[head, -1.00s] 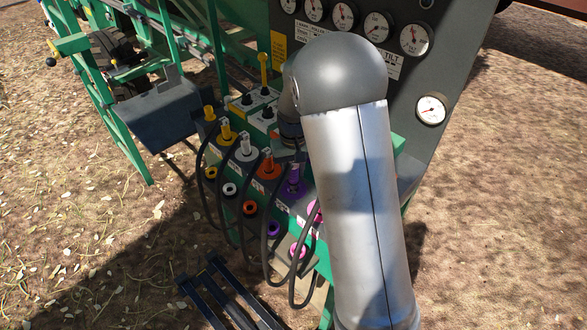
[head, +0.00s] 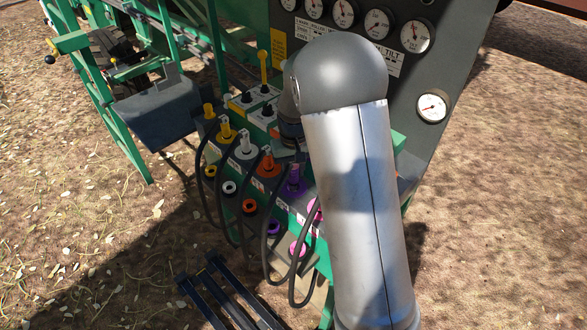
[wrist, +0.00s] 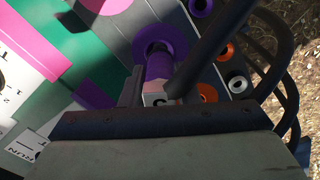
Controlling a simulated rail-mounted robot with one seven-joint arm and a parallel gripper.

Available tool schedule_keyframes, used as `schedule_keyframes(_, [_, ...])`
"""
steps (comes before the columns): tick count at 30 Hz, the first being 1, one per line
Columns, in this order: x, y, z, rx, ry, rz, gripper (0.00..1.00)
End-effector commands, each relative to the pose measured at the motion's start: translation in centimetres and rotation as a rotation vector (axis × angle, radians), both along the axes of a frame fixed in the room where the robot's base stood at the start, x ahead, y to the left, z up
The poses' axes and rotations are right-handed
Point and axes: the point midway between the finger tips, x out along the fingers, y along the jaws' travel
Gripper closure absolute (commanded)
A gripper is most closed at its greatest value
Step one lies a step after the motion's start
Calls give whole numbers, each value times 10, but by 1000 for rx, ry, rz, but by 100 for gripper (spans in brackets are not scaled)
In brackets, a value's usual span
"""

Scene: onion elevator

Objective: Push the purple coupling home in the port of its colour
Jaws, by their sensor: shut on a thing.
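The purple coupling (wrist: 158,66) sits between my gripper's fingers (wrist: 157,92) in the wrist view, with a pale end block and a dark hose beside it. Its front end is at the purple ring of the port (wrist: 145,38); it looks lined up with it and at least partly inside. How deep it sits I cannot tell. In the head view the purple coupling (head: 294,178) stands at the purple place in the upper row, left of my arm. My gripper is mostly hidden there behind my arm.
Yellow, white (head: 247,147) and orange (head: 268,165) couplings stand in the same row, with looping black hoses in front. Coloured sockets, one purple (head: 274,228), line the lower face. A gauge panel (head: 380,60) rises behind.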

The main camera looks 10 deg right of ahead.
Motion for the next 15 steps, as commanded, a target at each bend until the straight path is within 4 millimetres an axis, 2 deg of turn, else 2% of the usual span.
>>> schedule_keyframes(15, [0, 0, -8, 0, 0, 0, 100])
